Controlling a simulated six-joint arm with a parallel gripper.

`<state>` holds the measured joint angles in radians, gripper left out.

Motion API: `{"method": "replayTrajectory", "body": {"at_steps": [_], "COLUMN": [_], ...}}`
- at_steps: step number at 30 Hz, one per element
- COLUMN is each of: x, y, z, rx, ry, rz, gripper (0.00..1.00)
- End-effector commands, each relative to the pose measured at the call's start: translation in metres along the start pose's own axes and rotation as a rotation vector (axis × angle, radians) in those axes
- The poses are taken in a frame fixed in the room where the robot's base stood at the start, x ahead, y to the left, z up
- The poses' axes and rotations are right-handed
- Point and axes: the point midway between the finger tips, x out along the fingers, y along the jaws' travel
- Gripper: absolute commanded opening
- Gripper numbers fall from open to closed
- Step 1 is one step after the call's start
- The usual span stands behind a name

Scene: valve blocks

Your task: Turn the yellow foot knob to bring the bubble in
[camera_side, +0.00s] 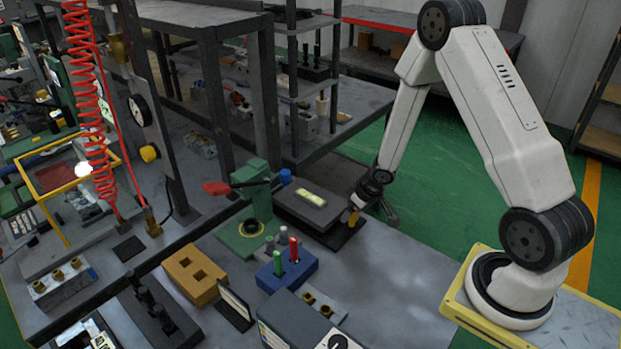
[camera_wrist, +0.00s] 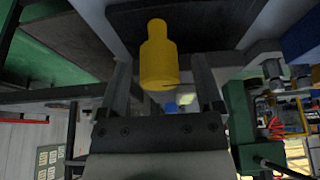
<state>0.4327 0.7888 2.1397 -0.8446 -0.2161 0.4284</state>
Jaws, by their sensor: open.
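The yellow foot knob (camera_wrist: 158,58) shows in the wrist view between the two open fingers of my gripper (camera_wrist: 165,85); whether either finger touches it, I cannot tell. In the side view the yellow knob (camera_side: 354,216) is small, at the right front corner of a dark grey block, beside my gripper (camera_side: 362,203). The block (camera_side: 290,203) carries a level vial (camera_side: 312,198) with a yellow-green face on its top. The bubble is too small to make out. A blue knob (camera_side: 285,176) stands at the block's back left corner.
A green press (camera_side: 252,190) with a red handle stands just left of the block. A blue holder (camera_side: 287,272) with red and green pegs and an orange block (camera_side: 195,275) stand in front. The bench is clear to the right (camera_side: 400,270).

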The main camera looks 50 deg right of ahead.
Motion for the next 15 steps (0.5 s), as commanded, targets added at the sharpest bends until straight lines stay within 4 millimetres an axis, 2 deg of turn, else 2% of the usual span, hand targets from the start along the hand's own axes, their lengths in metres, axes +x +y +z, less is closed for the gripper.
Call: {"method": "replayTrajectory", "body": {"at_steps": [3,11,15], "x": [-0.0001,-0.0002,-0.0003], "y": [0.0000,0.0001,0.0001], "z": [0.0000,0.0001,0.0001], "rx": [0.000,0.001,-0.001], "ry": [0.000,0.000,0.000], "rz": [0.000,0.000,-0.001], "gripper": [0.84,0.02,0.00]}}
